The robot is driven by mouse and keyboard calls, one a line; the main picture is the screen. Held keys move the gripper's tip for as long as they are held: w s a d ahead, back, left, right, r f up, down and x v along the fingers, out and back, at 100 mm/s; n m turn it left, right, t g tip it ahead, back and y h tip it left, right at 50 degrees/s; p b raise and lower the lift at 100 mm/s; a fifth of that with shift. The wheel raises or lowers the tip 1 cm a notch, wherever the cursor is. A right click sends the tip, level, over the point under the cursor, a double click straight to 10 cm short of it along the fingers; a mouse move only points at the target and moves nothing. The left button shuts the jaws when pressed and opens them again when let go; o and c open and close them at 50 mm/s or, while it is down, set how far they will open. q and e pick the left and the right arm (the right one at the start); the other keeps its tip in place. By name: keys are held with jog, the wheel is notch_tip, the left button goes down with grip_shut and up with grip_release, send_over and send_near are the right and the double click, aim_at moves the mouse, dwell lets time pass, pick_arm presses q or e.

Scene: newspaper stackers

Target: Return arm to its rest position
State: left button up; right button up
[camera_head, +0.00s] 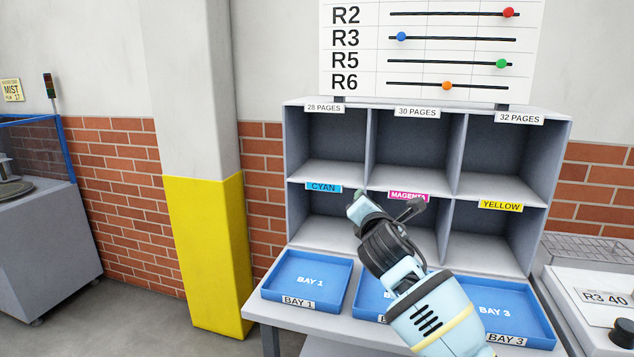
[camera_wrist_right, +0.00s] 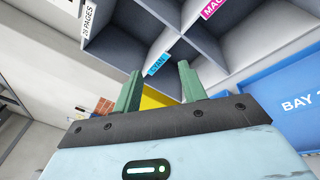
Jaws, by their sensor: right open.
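My right arm (camera_head: 428,305) comes in from the lower right of the head view and reaches up in front of the shelf. My right gripper (camera_head: 358,207) is in front of the shelf's lower row, near the cyan label (camera_head: 323,187). In the right wrist view the gripper (camera_wrist_right: 160,88) has its two green fingers apart with nothing between them. The cyan label (camera_wrist_right: 158,64) shows beyond the fingers. My left gripper is not in view.
A grey shelf (camera_head: 287,150) with empty compartments stands on a table. Blue trays marked Bay 1 (camera_head: 311,283) and Bay 3 (camera_head: 508,298) lie before it; my arm partly hides a middle tray (camera_head: 369,290). A yellow-based pillar (camera_head: 207,255) stands left, a machine (camera_head: 600,300) right.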

jog(key=s+f+m+g, duration=0.1)
jog(key=s+f+m, duration=0.1)
jog(key=f, duration=0.5)
jog(key=s+f+m+g+y, duration=0.1)
jog(key=s+f+m, duration=0.1)
jog(key=f, duration=0.5)
jog(key=s+f+m+y, duration=0.1)
jog(key=s+f, duration=0.2)
jog(key=f, duration=0.4)
jog(key=shift+s+d+f+m+g, duration=0.1)
jog(key=shift+s+d+m+g, duration=0.1)
jog(key=shift+s+m+g, duration=0.2)
jog(key=s+d+f+m+g, duration=0.2)
jog(key=s+f+m, duration=0.4)
jog(key=s+f, duration=0.7)
jog(key=s+d+f+m+g, duration=0.1)
jog(key=s+f+m, duration=0.3)
jog(key=s, duration=0.6)
jog(key=s+d+f+m+g, duration=0.1)
jog(key=s+d+f+m, duration=0.2)
jog(key=s, duration=0.8)
jog(key=s+d+f+m+g, duration=0.1)
jog(key=s+d+f+m, duration=0.1)
jog(key=s+f+m, duration=0.4)
jog(key=s, duration=0.5)
jog(key=shift+d+f+m+g, duration=0.3)
jog(key=shift+d+g, duration=0.05)
jog(key=shift+g, duration=0.05)
jog(key=shift+c, duration=0.6)
